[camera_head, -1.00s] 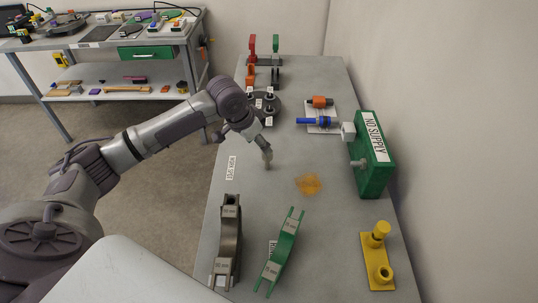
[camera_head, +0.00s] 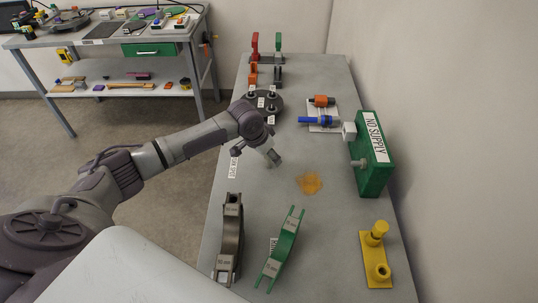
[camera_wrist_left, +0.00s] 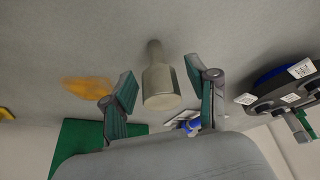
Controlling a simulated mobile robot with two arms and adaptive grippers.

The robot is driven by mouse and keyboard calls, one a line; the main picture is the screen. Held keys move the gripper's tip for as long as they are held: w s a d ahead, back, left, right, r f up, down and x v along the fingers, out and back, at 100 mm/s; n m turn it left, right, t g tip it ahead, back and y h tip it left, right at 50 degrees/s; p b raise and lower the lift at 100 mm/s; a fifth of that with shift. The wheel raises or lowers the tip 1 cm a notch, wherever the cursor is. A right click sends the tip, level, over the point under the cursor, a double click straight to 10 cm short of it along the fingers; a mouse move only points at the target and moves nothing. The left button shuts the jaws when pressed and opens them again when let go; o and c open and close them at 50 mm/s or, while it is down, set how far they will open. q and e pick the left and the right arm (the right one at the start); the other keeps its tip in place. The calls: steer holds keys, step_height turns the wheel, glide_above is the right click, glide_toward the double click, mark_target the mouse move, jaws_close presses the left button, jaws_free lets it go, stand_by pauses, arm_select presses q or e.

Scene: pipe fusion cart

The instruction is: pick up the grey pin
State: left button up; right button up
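The grey pin (camera_wrist_left: 161,86) shows in the left wrist view, with its thick round end toward the camera and a thinner shaft (camera_wrist_left: 154,52) reaching toward the grey tabletop. My left gripper (camera_wrist_left: 162,88) has one finger on each side of it. The fingers look open, with a slim gap on both sides of the pin. In the head view my left gripper (camera_head: 269,148) is low over the middle of the table, left of the orange stain. The pin is hard to separate from the fingers there. My right gripper is not in view.
A green NO SUPPLY box (camera_head: 372,160) stands at the right by the wall. Grey (camera_head: 230,240) and green (camera_head: 281,250) curved clamps and a yellow fixture (camera_head: 376,260) are nearer. A dark round holder (camera_head: 262,104) is behind my gripper. The tabletop around the orange stain (camera_head: 309,183) is clear.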

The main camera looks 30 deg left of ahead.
arm_select(q)
jaws_close()
